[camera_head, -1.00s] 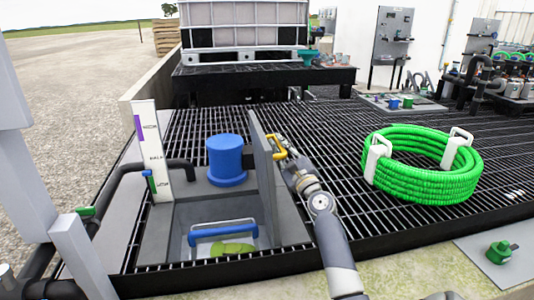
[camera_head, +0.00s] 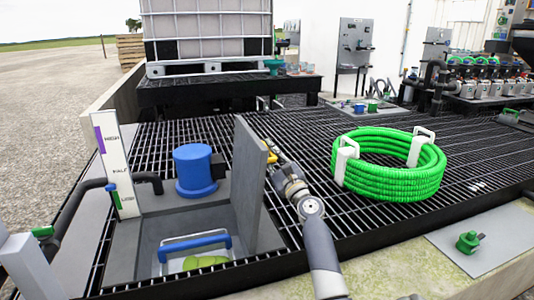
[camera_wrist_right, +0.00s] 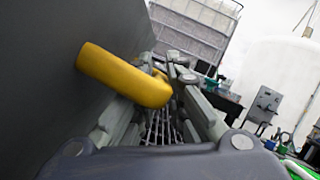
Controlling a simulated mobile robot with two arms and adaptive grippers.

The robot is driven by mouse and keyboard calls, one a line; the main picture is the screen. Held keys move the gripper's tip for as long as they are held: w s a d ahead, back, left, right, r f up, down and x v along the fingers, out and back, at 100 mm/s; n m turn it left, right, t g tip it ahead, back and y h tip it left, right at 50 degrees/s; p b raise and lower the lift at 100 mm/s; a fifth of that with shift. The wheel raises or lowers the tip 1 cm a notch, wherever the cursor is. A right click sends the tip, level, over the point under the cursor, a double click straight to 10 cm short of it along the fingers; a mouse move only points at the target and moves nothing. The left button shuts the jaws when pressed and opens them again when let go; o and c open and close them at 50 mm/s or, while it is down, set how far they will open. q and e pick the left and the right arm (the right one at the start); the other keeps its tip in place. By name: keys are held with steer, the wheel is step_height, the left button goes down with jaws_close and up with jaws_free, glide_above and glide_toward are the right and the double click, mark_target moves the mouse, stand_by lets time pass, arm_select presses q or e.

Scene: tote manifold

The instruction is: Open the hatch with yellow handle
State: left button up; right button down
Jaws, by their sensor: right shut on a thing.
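The hatch (camera_head: 247,185) is a grey panel standing upright at the right edge of an opening in the black grating. Its yellow handle (camera_head: 272,150) is on the panel's right face, partly hidden by the panel and gripper. My right gripper (camera_head: 277,165) is at the handle, its arm coming up from the bottom. In the right wrist view the yellow handle (camera_wrist_right: 125,75) reaches from the grey panel (camera_wrist_right: 50,60) in between the fingers (camera_wrist_right: 155,105), and the gripper is shut on it. My left gripper is not in view.
A level gauge board (camera_head: 115,160) stands left. A coiled green hose (camera_head: 390,182) lies right on the grating (camera_head: 300,130). A caged tank (camera_head: 205,35) stands behind.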

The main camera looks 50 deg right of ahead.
steer(key=c, duration=1.9)
jaws_free()
steer(key=v, duration=1.2)
